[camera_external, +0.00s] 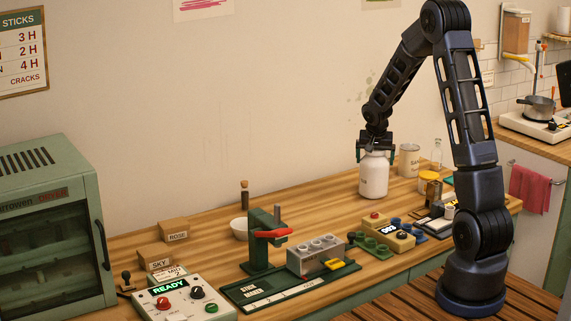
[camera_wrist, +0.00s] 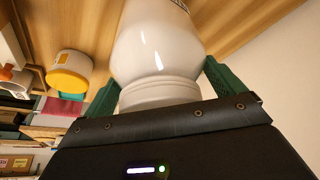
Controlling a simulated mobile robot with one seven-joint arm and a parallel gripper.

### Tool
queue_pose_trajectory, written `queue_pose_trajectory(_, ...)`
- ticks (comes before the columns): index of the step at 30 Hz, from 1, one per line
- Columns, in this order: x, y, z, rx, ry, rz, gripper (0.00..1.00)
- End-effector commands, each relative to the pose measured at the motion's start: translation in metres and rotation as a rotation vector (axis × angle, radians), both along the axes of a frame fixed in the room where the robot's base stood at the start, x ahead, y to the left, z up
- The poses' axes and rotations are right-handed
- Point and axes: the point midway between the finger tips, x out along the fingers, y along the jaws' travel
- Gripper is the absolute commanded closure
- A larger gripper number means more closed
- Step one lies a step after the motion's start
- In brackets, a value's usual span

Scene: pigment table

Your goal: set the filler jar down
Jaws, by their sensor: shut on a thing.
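The filler jar (camera_external: 374,178) is white with a narrower lidded top and faint lettering on its side. My gripper (camera_external: 375,153) is shut on the top of the jar from above. The jar is upright, at the back of the wooden table (camera_external: 325,213). Whether its base touches the table is hard to tell. In the wrist view the white jar (camera_wrist: 160,55) fills the middle, between the two green fingers of my gripper (camera_wrist: 160,88). The jar's lower end is cut off at the top of that view.
A SAND can (camera_external: 409,160) and a clear bottle (camera_external: 436,155) stand right of the jar. A yellow-banded jar (camera_external: 428,182) is nearby; a similar one (camera_wrist: 70,70) shows in the wrist view. A green press (camera_external: 265,240) stands left.

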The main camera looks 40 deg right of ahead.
Motion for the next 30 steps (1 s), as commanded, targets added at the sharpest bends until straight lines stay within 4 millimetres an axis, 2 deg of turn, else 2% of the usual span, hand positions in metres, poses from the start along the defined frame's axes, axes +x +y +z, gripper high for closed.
queue_pose_trajectory(13, 0.001, 0.000, -0.006, 0.000, -0.002, -0.001, 0.77)
queue_pose_trajectory(14, 0.000, 0.000, -0.007, 0.000, 0.000, -0.001, 0.02)
queue_pose_trajectory(23, 0.000, 0.000, -0.005, 0.000, -0.002, -0.001, 0.00)
queue_pose_trajectory(30, -0.006, 0.007, 0.020, 0.000, -0.005, -0.001, 0.00)
